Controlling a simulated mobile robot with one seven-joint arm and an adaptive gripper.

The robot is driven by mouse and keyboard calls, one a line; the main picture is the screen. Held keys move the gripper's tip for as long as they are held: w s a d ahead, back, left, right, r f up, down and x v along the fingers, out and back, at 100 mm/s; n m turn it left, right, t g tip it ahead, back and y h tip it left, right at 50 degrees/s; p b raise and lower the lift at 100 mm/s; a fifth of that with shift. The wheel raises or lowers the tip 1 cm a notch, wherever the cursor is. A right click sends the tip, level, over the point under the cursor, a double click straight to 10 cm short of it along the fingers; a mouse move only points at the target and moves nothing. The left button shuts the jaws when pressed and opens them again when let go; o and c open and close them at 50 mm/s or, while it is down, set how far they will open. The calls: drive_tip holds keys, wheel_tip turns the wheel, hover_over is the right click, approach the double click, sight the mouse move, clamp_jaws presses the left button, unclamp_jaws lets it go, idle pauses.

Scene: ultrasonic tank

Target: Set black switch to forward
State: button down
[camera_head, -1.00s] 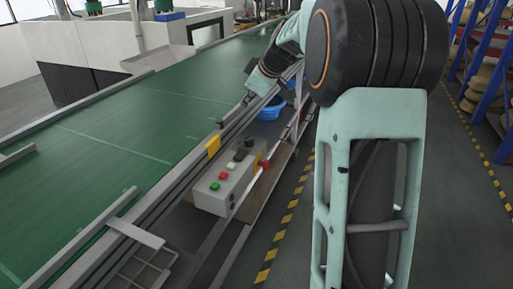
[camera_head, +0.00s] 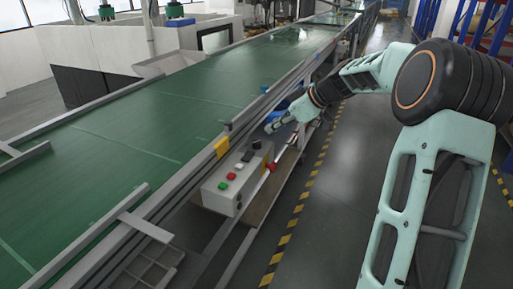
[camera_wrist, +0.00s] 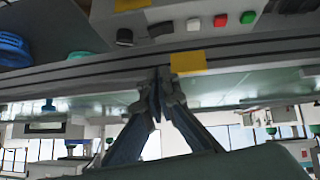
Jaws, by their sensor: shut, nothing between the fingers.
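The grey control box (camera_head: 222,199) hangs on the side of the conveyor. Its top carries a green button, a red button, a white button, a black switch (camera_head: 247,156) and a black knob (camera_head: 256,144) in a row. In the wrist view, which is upside down, the black switch (camera_wrist: 160,29) lies between the white button (camera_wrist: 193,24) and the rounded black knob (camera_wrist: 124,37). My gripper (camera_head: 270,128) is shut and empty, beyond the knob end of the box. In the wrist view its fingertips (camera_wrist: 158,74) appear apart from the switch. The switch's setting cannot be told.
The green conveyor belt (camera_head: 150,125) and its metal side rail run beside the box. A blue tub (camera_head: 283,108) is partly hidden behind my gripper.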

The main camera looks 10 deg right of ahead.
hover_over(249, 153)
drive_tip(key=s+d, duration=0.1)
drive_tip(key=s, duration=0.1)
wheel_tip(249, 153, down, 7)
drive_tip(key=shift+s+d+r, duration=0.1)
drive_tip(key=f, duration=0.2)
drive_tip(key=shift+w+d+f, duration=0.15)
drive_tip(key=shift+w+f, duration=0.05)
drive_tip(key=shift+f, duration=0.15)
drive_tip(key=shift+w+d+f+p, duration=0.1)
drive_tip(key=shift+f+p, duration=0.2)
drive_tip(key=shift+f, duration=0.45)
drive_tip(key=shift+w+f+g, duration=0.15)
drive_tip(key=shift+f+g, duration=0.15)
drive_tip(key=shift+g, duration=0.1)
